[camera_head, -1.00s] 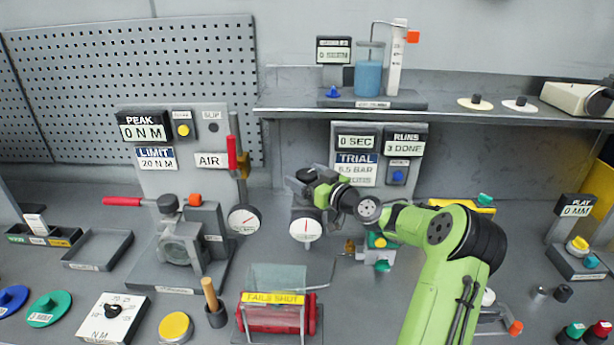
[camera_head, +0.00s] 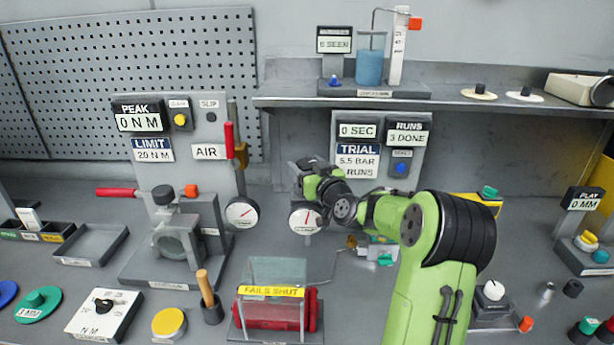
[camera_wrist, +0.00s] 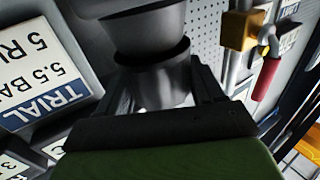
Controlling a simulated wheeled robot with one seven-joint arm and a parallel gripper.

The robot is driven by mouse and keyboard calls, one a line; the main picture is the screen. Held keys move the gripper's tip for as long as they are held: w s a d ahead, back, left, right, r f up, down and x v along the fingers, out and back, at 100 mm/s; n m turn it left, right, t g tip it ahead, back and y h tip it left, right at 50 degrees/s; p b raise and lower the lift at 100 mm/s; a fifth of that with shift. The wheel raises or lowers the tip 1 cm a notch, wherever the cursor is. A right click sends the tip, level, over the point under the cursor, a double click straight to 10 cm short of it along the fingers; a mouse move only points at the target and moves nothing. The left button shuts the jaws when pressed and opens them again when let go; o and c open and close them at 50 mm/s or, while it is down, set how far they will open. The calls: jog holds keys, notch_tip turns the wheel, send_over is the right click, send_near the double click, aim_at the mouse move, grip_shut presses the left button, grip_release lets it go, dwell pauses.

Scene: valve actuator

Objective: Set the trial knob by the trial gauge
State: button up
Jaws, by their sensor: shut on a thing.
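The trial gauge (camera_head: 305,219) is a white round dial with a red needle pointing about straight up, just below my gripper (camera_head: 303,181). The dark round trial knob (camera_wrist: 150,75) fills the upper middle of the wrist view, between my two fingers (camera_wrist: 158,88). My gripper is shut on it. In the head view my green wrist and gripper largely hide the knob. The trial sign (camera_head: 358,159) reads 5.5 BAR and stands right of my gripper; it also shows tilted in the wrist view (camera_wrist: 45,70).
The left gauge (camera_head: 242,213) and a red-handled lever (camera_head: 229,141) stand left of my gripper. The runs display (camera_head: 406,132) reads 3 DONE. A clear guard marked FAILS SHUT (camera_head: 272,291) stands in front. A shelf (camera_head: 460,103) overhangs behind.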

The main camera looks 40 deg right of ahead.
jog(key=o, duration=1)
jog(key=shift+c, duration=0.2)
jog(key=s+a+b, duration=0.2)
jog(key=s+b, duration=0.1)
jog(key=s, duration=1.2)
jog(key=shift+s+a+b, duration=0.2)
jog(key=shift+s+b, duration=0.1)
jog(key=shift+b, duration=0.1)
